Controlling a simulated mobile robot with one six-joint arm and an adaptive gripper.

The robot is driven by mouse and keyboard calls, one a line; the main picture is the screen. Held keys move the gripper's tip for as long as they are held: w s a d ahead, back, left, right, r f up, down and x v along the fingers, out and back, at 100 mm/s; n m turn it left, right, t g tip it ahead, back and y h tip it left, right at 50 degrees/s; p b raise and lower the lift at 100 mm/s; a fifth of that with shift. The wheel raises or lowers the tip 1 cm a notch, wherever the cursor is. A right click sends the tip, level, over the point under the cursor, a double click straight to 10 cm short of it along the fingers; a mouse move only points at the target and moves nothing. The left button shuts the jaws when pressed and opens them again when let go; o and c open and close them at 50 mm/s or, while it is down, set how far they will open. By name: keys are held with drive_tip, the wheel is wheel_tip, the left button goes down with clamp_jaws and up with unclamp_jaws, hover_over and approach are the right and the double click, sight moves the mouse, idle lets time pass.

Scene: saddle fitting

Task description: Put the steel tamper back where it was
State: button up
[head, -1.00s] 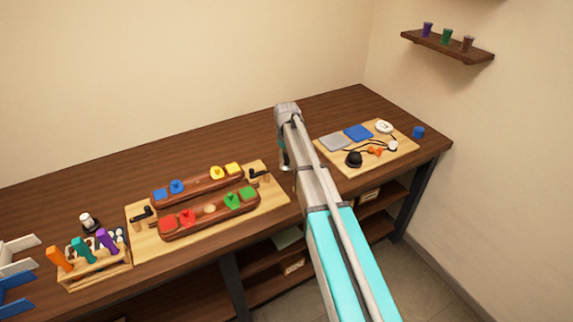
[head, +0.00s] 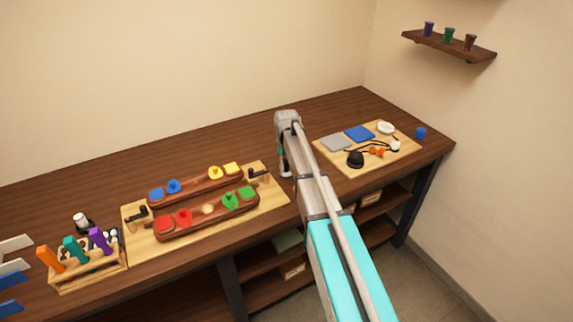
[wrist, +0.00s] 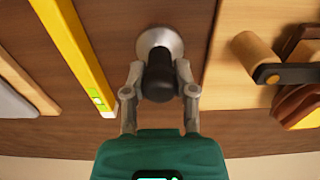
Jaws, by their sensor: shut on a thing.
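The steel tamper (wrist: 158,44) shows in the wrist view, with a round steel base and a black handle. My gripper (wrist: 160,84) is shut on the black handle, one finger on each side. The base is over the dark wooden tabletop, between a yellow level and the clamp board. I cannot tell whether it touches the table. In the head view my gripper (head: 285,168) hangs low between the clamp board and the right-hand board, partly hidden by my arm. The tamper is not clear there.
The clamp board (head: 275,198) with two coloured wooden bars lies to the left. The yellow level (wrist: 76,50) lies close beside the tamper in the wrist view. A light board (head: 355,169) with pads and small parts lies right. A tool rack (head: 88,275) stands far left.

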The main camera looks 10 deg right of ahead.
sight(286, 160)
drive_tip(key=shift+f, duration=0.15)
drive_tip(key=o, duration=1)
drive_tip(key=shift+c, duration=0.2)
drive_tip(key=shift+r, duration=0.25)
wheel_tip(286, 160, up, 12)
drive_tip(key=p, duration=1.2)
drive_tip(key=s+m, duration=0.3)
drive_tip(key=s, duration=2.6)
drive_tip(key=shift+s+m, duration=0.15)
drive_tip(key=shift+m, duration=0.15)
drive_tip(key=shift+d, duration=0.1)
